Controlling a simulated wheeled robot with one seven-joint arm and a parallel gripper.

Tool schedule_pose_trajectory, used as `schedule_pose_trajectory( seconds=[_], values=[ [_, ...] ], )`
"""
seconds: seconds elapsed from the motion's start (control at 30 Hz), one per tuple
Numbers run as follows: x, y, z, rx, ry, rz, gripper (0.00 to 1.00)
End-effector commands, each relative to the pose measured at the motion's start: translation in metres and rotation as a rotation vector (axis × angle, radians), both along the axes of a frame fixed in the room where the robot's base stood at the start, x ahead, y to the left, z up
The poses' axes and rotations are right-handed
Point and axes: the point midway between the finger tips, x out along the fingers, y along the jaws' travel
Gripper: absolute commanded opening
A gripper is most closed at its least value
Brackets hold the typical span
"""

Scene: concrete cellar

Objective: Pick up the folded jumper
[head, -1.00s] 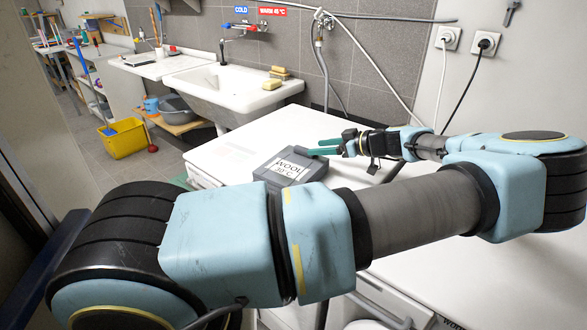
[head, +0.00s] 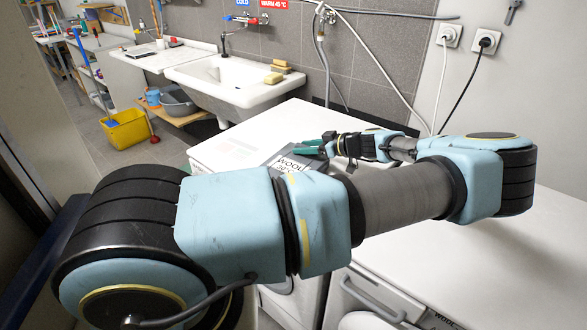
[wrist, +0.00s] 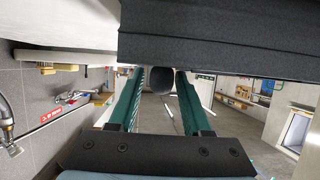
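The folded jumper is a dark grey, block-like bundle (head: 269,160) with a white "WOOL" label. It lies on the white top (head: 225,150), partly hidden by my arm in the head view. In the wrist view its layered dark side (wrist: 220,45) fills the upper right. My gripper (head: 308,147) is at the jumper's far right side in the head view. In the wrist view its two green fingers (wrist: 160,78) are apart, their tips by the jumper's edge. A dark rounded piece shows between them; I cannot tell whether the fingers touch the jumper.
A white sink (head: 228,95) with yellow soap bars (head: 275,78) stands behind the white top. A hose and cables hang on the wall. A yellow bucket (head: 125,130) is on the floor at left. The white surface (head: 500,260) at right is clear.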

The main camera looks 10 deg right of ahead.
Motion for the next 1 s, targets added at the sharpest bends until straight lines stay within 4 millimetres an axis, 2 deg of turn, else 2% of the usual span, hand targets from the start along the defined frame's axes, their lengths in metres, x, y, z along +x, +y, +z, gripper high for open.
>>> schedule_pose_trajectory(
  seconds=[0.07, 0.4, 1.0],
  values=[
    [0.0, -0.0002, 0.0002, 0.0, 0.0, 0.0, 0.39],
    [0.0, -0.0002, 0.0004, 0.0, 0.0, 0.0, 0.01],
    [0.0, -0.0003, 0.0006, 0.0, 0.0, 0.0, 0.0]
  ],
)
